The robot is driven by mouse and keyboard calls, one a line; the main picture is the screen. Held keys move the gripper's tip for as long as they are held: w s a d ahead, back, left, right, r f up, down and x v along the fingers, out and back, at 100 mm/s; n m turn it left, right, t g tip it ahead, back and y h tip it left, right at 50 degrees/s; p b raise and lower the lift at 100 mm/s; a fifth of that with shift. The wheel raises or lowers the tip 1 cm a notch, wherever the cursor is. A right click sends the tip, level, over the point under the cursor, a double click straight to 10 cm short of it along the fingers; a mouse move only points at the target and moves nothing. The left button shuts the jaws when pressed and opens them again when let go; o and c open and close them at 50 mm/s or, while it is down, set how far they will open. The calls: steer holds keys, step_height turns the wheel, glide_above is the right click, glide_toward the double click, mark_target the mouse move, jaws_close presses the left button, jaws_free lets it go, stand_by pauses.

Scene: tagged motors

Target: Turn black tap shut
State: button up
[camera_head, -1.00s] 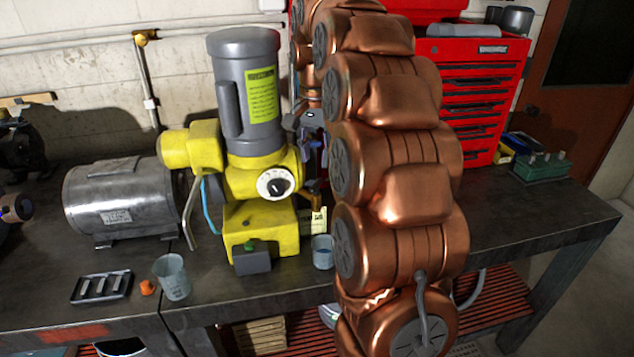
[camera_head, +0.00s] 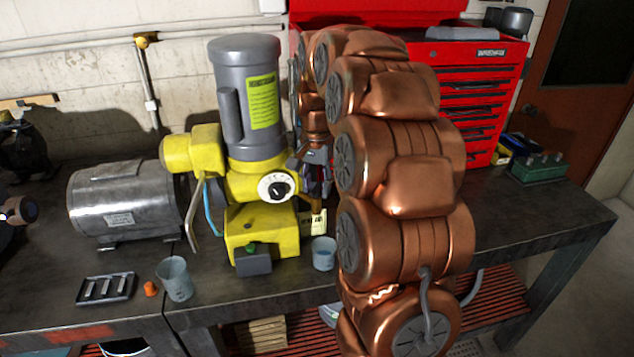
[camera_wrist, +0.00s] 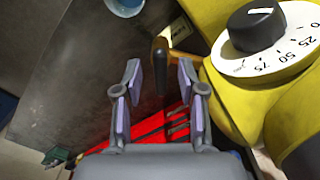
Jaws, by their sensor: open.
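The black tap lever (camera_wrist: 160,72) shows in the wrist view, with a brass-coloured body (camera_wrist: 172,48) behind it. My gripper (camera_wrist: 160,90) is open, with one finger on each side of the lever. The lever lies between the fingertips; I cannot tell whether either touches it. In the head view my gripper (camera_head: 316,172) is just right of the yellow and grey motor unit (camera_head: 254,190), partly hidden by my arm. The tap lever is not clear there.
A white dial with a black knob (camera_wrist: 257,25) sits on the yellow housing close to the right finger. A pale tag (camera_head: 312,224) hangs below my gripper. A clear cup (camera_head: 324,254) stands on the bench nearby. The red tool chest (camera_head: 480,100) is behind my arm.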

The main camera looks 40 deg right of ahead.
steer(key=shift+f, duration=0.1)
jaws_close()
stand_by(0.4)
